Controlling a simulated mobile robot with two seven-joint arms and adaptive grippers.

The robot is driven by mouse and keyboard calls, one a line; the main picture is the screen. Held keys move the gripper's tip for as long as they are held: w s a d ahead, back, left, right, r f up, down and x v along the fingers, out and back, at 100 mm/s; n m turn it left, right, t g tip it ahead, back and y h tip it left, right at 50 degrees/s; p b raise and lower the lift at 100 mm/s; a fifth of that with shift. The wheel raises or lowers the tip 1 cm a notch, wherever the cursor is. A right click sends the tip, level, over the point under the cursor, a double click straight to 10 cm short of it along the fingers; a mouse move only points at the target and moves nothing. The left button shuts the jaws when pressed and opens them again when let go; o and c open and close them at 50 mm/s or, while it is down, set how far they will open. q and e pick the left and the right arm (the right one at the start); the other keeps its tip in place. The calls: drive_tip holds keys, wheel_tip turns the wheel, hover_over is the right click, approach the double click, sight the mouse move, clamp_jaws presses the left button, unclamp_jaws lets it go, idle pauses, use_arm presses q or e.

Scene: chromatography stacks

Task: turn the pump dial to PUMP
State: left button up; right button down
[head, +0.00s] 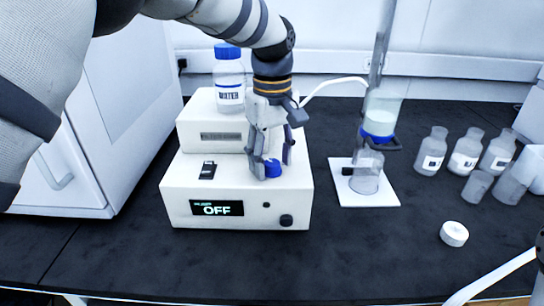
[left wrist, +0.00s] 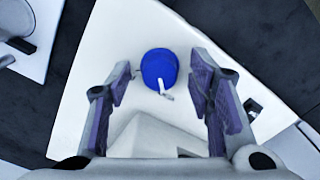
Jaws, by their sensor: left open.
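The pump (head: 235,190) is a white box on the dark bench, and its front display (head: 216,208) reads OFF. A blue round dial (head: 272,169) sits on its top near the right side. In the left wrist view the dial (left wrist: 159,66) shows a white pointer directed toward the lower part of the picture. My left gripper (head: 273,163) points down over the dial and is open. Its fingers stand on either side of the dial, with visible gaps in the left wrist view (left wrist: 161,80). My right gripper is not seen.
A bottle labelled WATER (head: 229,80) stands on the pump's upper step. To the right, a glass column (head: 381,110) rises above a flask (head: 367,172) on a white plate (head: 380,198). Several jars (head: 465,153) and a white cap (head: 454,233) stand farther right. A black knob (head: 286,220) is on the pump front.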

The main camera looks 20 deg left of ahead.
use_arm(q)
clamp_jaws()
drive_tip(key=shift+r+m, duration=0.1)
drive_tip(key=shift+m, duration=0.3)
drive_tip(key=m, duration=0.8)
drive_tip(key=shift+m+p, duration=0.3)
drive_tip(key=shift+p, duration=0.1)
drive_tip(key=m, duration=0.4)
drive_tip(key=shift+m, duration=2.2)
